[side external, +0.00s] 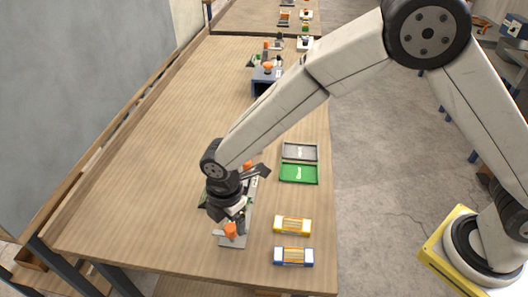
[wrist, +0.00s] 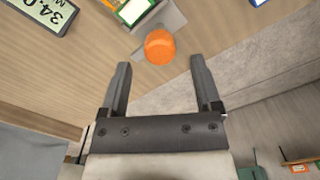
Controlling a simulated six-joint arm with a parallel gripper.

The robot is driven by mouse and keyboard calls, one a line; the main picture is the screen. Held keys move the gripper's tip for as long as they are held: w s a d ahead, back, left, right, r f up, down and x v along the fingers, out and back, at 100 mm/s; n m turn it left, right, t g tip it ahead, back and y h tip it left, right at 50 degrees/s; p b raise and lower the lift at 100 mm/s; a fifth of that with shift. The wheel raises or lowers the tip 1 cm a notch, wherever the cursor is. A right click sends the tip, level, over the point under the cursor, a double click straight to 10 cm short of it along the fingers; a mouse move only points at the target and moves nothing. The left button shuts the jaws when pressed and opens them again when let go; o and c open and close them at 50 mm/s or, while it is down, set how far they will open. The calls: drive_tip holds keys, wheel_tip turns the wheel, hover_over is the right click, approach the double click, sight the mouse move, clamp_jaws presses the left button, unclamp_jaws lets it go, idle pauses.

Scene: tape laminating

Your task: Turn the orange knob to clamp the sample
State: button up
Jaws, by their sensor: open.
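The orange knob (side external: 231,230) stands at the near end of a grey metal fixture (side external: 234,241) on the wooden table. In the wrist view the knob (wrist: 159,46) is ahead of my fingertips, about midway between them, and not gripped. My gripper (wrist: 158,70) is open and empty, its two dark fingers spread wide. In the side view my gripper (side external: 238,222) is just above and behind the knob; its fingers are small there. Part of the fixture is hidden under my wrist. I cannot make out the sample for certain.
A grey tray (side external: 300,152) and a green tray (side external: 299,174) lie to the right of the fixture. A yellow holder (side external: 292,225) and a blue holder (side external: 293,256) lie nearer the front edge. A digital display (wrist: 40,12) shows in the wrist view. The table's left side is clear.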

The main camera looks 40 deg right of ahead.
sight(231, 227)
drive_tip(key=shift+f, duration=1.5)
drive_tip(key=shift+c, duration=0.2)
clamp_jaws()
